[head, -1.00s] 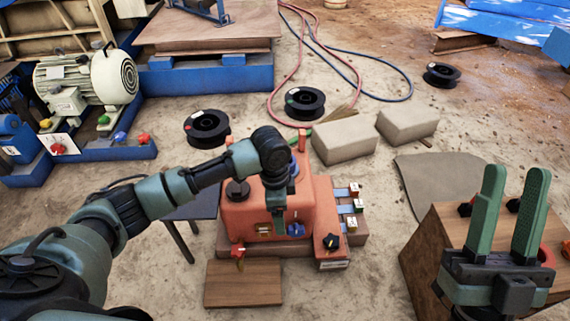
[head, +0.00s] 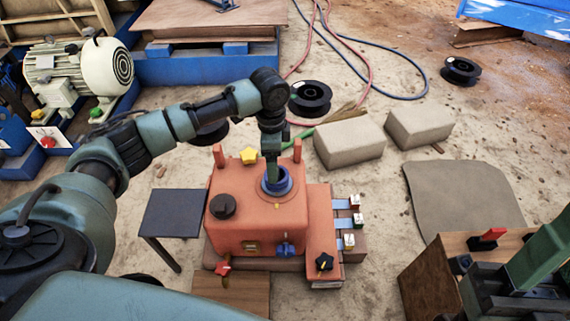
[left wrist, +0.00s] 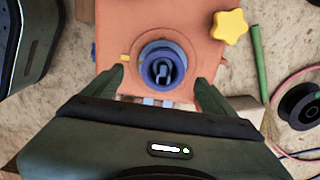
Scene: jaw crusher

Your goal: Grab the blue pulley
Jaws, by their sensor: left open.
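The blue pulley (head: 278,182) sits on top of the orange machine (head: 258,215), near its right side. In the left wrist view the pulley (left wrist: 161,67) is a blue ring with a dark centre, seen from above. My left gripper (head: 272,168) points down over it and hides part of it. In the left wrist view its two fingers (left wrist: 159,80) are wide apart, one to each side of the pulley, with visible gaps. It holds nothing. My right gripper (head: 545,250) is at the lower right edge, partly cut off; one finger shows clearly and nothing is seen held.
A yellow star knob (head: 248,155) and a black knob (head: 223,206) stand on the machine's top. Two orange posts rise at its back corners. A dark side table (head: 172,213) is at its left. Grey blocks (head: 350,142) lie behind it to the right.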

